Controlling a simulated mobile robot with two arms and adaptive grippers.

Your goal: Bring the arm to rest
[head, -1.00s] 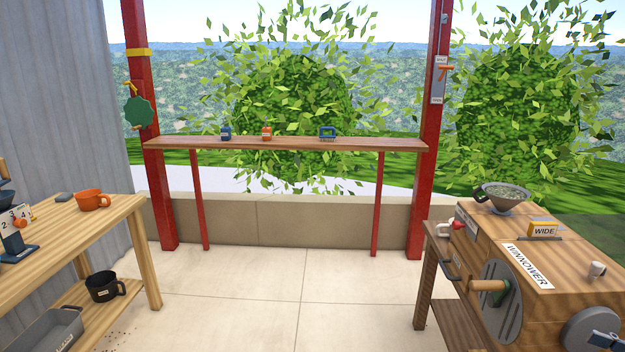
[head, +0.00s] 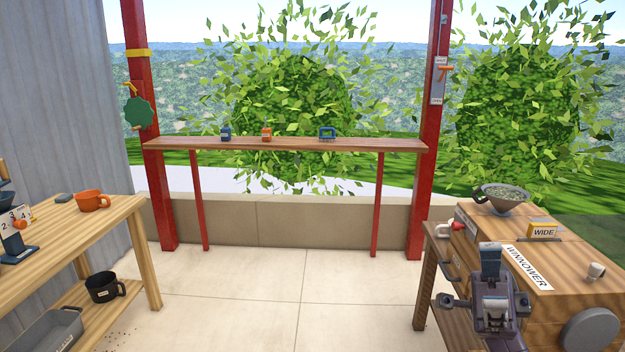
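My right gripper (head: 490,262) shows at the lower right, in front of the wooden winnower (head: 570,285). It is seen from behind, with dark grey links and a blue-grey block at the top. Its fingertips cannot be made out clearly, and I see nothing held in it. My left gripper is not in view.
A narrow shelf (head: 290,144) spans the red posts. The middle floor is clear.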

